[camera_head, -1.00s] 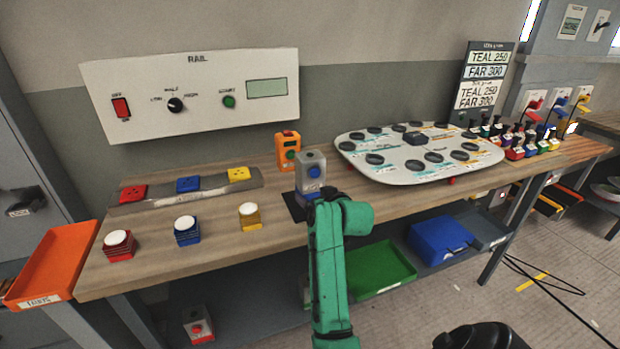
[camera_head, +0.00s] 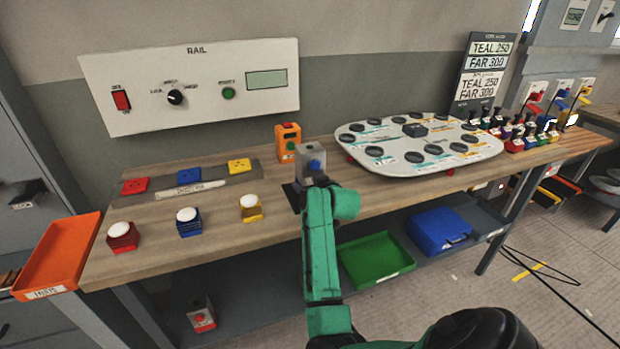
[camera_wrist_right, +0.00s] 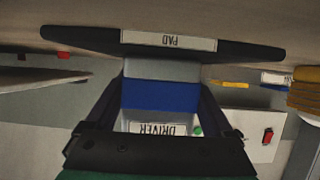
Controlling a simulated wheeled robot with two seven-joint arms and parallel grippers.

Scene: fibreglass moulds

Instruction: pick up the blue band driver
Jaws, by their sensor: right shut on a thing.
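In the head view, the green wrist hides the driver's lower part. My left gripper is not in view.
An orange block (camera_head: 288,142) stands close behind the driver. A white oval board (camera_head: 420,170) with dark round pads is to the right. Red, blue and yellow stacks (camera_head: 188,223) stand to the left. The wall panel labelled "RAIL" (camera_head: 200,65) is behind.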

